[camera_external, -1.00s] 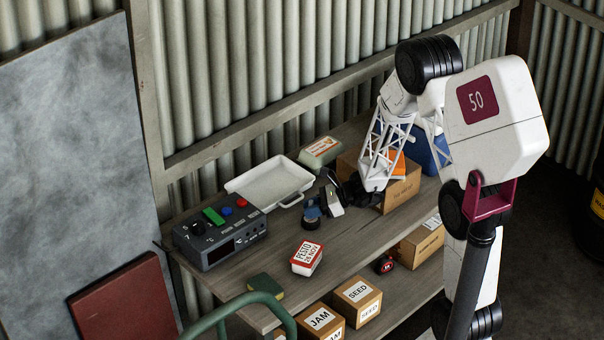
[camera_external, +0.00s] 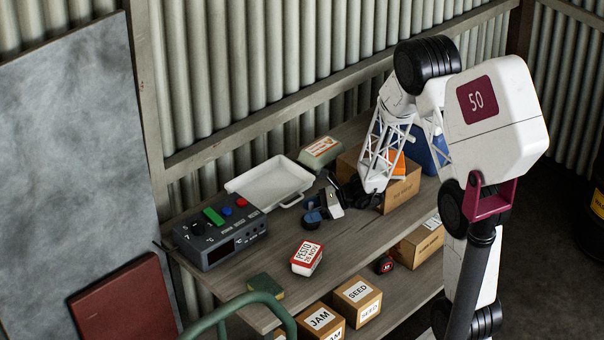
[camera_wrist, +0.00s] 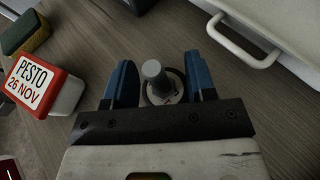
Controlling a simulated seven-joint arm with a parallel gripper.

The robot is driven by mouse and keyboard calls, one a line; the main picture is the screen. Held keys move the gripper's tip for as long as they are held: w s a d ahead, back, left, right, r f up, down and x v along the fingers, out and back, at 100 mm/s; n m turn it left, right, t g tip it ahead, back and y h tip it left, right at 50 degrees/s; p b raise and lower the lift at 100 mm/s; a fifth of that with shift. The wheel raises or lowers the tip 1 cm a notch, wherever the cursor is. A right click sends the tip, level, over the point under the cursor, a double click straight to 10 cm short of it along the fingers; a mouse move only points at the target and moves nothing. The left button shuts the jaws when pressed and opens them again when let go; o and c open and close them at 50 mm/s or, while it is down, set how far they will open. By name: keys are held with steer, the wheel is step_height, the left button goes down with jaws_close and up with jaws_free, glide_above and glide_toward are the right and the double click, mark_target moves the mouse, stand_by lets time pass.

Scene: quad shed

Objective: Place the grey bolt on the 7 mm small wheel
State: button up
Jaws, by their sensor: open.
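The grey bolt (camera_wrist: 153,70) stands between the blue fingers of my gripper (camera_wrist: 160,64) in the wrist view, with a gap on each side. Its lower end meets a small round wheel (camera_wrist: 174,90) with a grey face and dark rim, and it looks upright on it. The wheel's size marking cannot be read. In the external view my gripper (camera_external: 318,206) is low over the bench, open, right at the small dark wheel (camera_external: 311,223). The bolt is too small or hidden to make out there.
A white tray (camera_external: 262,186) and a grey control box (camera_external: 216,243) stand behind and left. A red and white pesto box (camera_external: 307,258) and a sponge (camera_external: 265,284) are nearer the front. A cardboard box (camera_external: 398,190) stands right. Bare bench lies around the wheel.

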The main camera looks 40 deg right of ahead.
steer(key=shift+r, duration=0.15)
steer(key=v, duration=1.2)
stand_by(0.7)
steer(key=s+a+r+n+g+h, duration=0.2)
steer(key=s+a+r+n+g, duration=0.5)
steer(key=s+a+r+n, duration=0.6)
steer(key=s+a+r+n+t+h, duration=0.1)
steer(key=s+a+r+n+h, duration=0.1)
steer(key=s+r+n+h, duration=0.6)
steer(key=shift+s+r+n+h, duration=0.3)
steer(key=shift+s+r+n, duration=1.8)
steer(key=shift+s, duration=1.7)
